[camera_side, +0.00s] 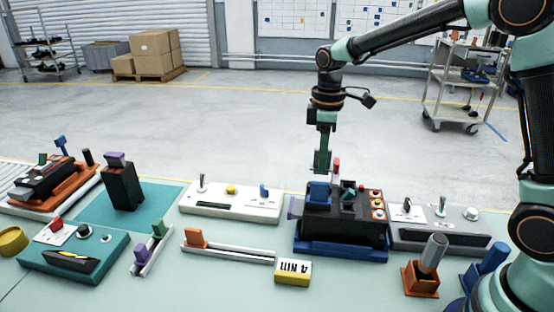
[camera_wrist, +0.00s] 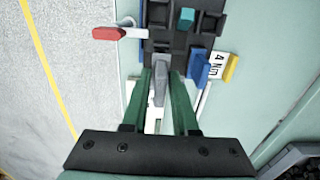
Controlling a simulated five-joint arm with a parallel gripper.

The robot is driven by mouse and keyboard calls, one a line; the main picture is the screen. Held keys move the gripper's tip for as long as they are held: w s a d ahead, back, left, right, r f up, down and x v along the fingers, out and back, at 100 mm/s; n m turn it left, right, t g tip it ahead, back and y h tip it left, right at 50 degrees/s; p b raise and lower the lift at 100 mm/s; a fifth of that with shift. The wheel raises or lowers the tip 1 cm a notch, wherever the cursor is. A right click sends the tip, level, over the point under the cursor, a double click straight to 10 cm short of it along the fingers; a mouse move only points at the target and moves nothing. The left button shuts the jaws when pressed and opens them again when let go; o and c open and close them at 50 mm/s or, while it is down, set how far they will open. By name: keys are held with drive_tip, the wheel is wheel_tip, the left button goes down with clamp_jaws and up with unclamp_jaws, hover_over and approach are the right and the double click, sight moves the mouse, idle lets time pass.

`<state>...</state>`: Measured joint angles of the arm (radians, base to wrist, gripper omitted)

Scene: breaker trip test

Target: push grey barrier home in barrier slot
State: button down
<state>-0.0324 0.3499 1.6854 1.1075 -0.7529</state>
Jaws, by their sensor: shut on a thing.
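My gripper (camera_side: 321,160) points down over the left part of the black breaker unit (camera_side: 345,228). In the wrist view its green fingers (camera_wrist: 160,78) are shut on the grey barrier (camera_wrist: 159,88), a narrow upright-looking piece between them. The barrier's far end lies at the near edge of the black unit (camera_wrist: 172,48). I cannot tell whether it is inside the barrier slot or just above it. In the side view the barrier is hidden by the fingers and the blue part (camera_side: 318,196).
A red handle (camera_wrist: 108,33) sticks out left of the unit, and a teal block (camera_wrist: 185,18) sits in it. A blue piece (camera_wrist: 198,68) and a yellow block marked 4 Nm (camera_side: 293,271) are close by. White (camera_side: 231,204) and grey (camera_side: 435,236) panels flank the unit.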

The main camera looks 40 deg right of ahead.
drive_tip(key=shift+f, duration=0.8)
drive_tip(key=shift+f, duration=1.45)
idle(0.8)
drive_tip(key=c, duration=0.6)
unclamp_jaws()
drive_tip(key=shift+r, duration=0.1)
wheel_tip(320, 180, up, 11)
drive_tip(key=shift+r, duration=0.45)
